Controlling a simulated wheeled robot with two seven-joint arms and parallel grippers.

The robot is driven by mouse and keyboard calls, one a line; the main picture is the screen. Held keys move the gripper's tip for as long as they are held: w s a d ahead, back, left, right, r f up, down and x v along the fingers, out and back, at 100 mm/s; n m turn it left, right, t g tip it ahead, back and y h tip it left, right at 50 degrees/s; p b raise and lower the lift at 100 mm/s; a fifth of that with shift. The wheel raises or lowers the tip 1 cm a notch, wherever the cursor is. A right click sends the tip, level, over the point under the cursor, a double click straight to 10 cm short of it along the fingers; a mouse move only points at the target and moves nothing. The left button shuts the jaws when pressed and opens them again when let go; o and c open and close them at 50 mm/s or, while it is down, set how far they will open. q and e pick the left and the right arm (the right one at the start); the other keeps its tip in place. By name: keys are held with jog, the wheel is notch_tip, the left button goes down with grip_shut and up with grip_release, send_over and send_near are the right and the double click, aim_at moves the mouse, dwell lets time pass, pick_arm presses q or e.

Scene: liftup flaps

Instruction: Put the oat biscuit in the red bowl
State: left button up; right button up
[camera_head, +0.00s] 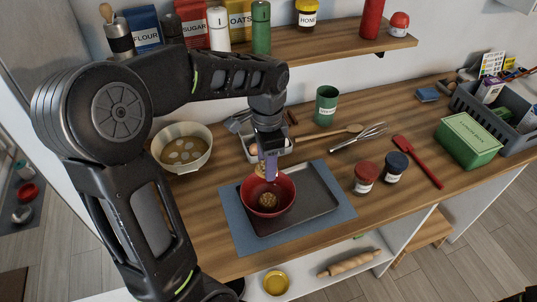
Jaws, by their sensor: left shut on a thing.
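The red bowl (284,201) stands on a dark baking tray in the middle of the counter. My left gripper (266,172) points down over the bowl's far rim. It is shut on a small tan, rough-looking piece, which looks like the oat biscuit (260,170); the fingers hide part of it. It is at or just above the rim; the exact gap cannot be told. A round brown biscuit-like thing (268,199) lies inside the bowl. My right gripper is not in view.
The dark tray (318,198) lies on a blue mat (238,232). A cream bowl (182,147) stands left, a green cup (326,105) behind. A shelf (330,38) hangs above.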

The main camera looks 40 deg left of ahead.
pick_arm(q)
jog(key=shift+w+d+f, duration=0.15)
jog(key=shift+w, duration=0.15)
jog(key=shift+a+n, duration=0.3)
jog(key=shift+d, duration=0.1)
jog(key=shift+f, duration=0.15)
jog(key=shift+f, duration=0.85)
notch_tip(320, 180, down, 9)
jog(key=b, duration=0.6)
jog(key=o, duration=1.4)
